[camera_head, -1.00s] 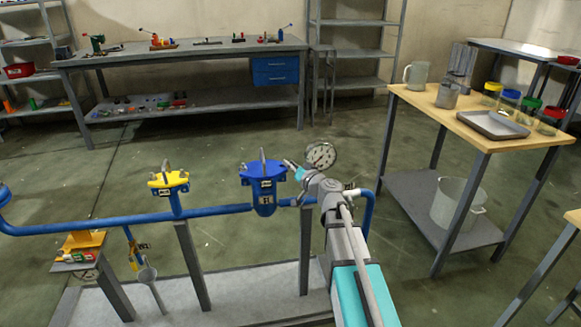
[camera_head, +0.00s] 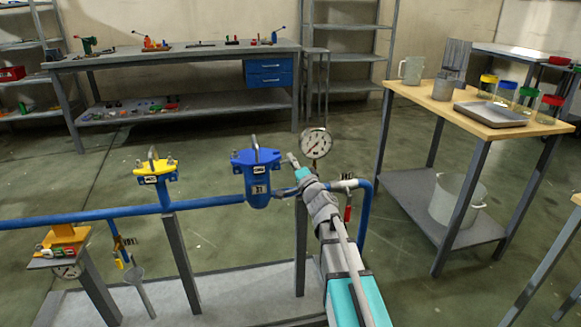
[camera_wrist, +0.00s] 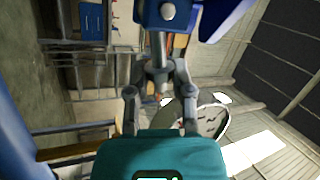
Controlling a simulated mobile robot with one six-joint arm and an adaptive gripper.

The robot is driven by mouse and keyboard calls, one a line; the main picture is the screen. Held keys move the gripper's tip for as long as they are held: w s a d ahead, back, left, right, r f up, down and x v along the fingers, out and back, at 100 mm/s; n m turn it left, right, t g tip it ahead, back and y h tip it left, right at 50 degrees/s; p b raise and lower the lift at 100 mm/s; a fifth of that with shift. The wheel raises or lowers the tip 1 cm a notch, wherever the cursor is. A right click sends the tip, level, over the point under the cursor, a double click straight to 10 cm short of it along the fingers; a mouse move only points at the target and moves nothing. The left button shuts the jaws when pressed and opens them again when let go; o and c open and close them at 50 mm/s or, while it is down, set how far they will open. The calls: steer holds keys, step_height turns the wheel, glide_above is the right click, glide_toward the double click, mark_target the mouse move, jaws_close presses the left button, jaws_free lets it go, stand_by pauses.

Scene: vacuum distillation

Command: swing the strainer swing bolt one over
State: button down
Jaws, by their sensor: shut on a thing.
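The blue strainer (camera_head: 257,188) stands on the blue pipe in the head view, with a lid and an upright handle on top. My gripper (camera_head: 291,158) is just right of its lid. In the wrist view my gripper (camera_wrist: 160,75) has its fingers closed in on a grey metal piece (camera_wrist: 158,68), which looks like the swing bolt, below a blue part of the strainer (camera_wrist: 165,14). The bolt's exact tilt is hard to tell. In the head view the bolt is too small to make out at the fingertips.
A pressure gauge (camera_head: 316,143) stands close behind and right of my gripper. A yellow-topped fitting (camera_head: 156,169) is on the pipe at left. The blue pipe (camera_head: 110,213) runs along the front. A wooden table (camera_head: 420,97) with jars and a tray is at right.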

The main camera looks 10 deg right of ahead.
steer(key=shift+f+m+t+h+b, duration=0.4)
steer(key=shift+m+h+b, duration=0.1)
steer(key=shift+m, duration=0.55)
steer(key=shift+f+m+t+h+b, duration=0.35)
steer(key=shift+m+h+b, duration=0.1)
steer(key=shift+m, duration=0.6)
steer(key=c, duration=0.7)
jaws_free()
steer(key=shift+c, duration=0.2)
steer(key=shift+r+y, duration=0.2)
steer(key=shift+y, duration=0.05)
